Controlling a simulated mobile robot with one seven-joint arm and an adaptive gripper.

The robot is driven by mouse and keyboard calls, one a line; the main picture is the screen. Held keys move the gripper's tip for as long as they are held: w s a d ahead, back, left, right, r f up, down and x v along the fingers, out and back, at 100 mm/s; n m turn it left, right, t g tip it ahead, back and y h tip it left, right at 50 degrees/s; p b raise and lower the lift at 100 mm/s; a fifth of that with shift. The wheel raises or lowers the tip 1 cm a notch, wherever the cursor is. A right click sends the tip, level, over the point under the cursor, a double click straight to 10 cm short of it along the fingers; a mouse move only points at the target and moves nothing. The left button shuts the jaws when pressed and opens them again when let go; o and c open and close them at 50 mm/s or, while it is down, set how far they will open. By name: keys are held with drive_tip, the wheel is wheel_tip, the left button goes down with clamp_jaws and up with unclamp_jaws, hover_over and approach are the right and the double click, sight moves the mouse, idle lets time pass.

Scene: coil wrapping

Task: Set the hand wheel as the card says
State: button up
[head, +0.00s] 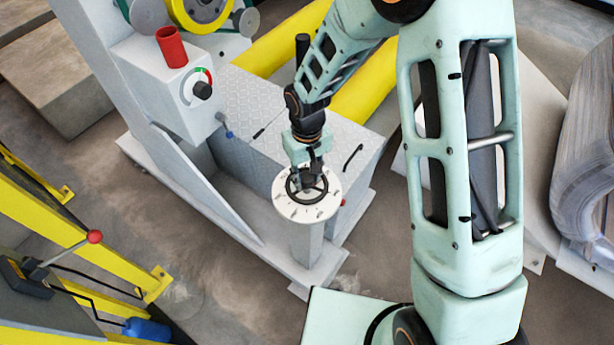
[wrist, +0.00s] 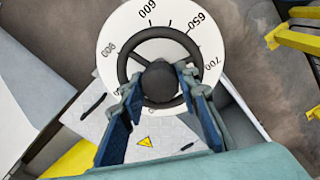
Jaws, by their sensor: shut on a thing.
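The black hand wheel (head: 308,201) sits on a round white dial plate (head: 282,204) on top of a short grey post. In the wrist view the wheel (wrist: 160,80) shows its rim, spokes and dark round hub. The dial plate (wrist: 118,38) there carries black tick marks and numbers; 600, 650, 700 and 800 can be read. My gripper (head: 307,178) is over the wheel from above. In the wrist view its two blue-padded fingers (wrist: 160,88) are shut on the hub from either side. The lower part of the dial is hidden by the fingers. I cannot make out a card.
A grey machine box (head: 172,95) with a red cylinder (head: 172,47) and a black knob stands up left of the wheel. Yellow rails (head: 362,88) run behind it. A red-ball lever (head: 95,237) is at the lower left. A large coil (head: 585,150) stands at the right.

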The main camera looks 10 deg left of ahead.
sight(308, 177)
drive_tip(key=shift+n, duration=0.6)
drive_tip(key=o, duration=1.2)
drive_tip(key=shift+c, duration=0.2)
drive_tip(key=shift+r, duration=0.15)
wheel_tip(308, 177, up, 12)
drive_tip(key=shift+d, duration=0.1)
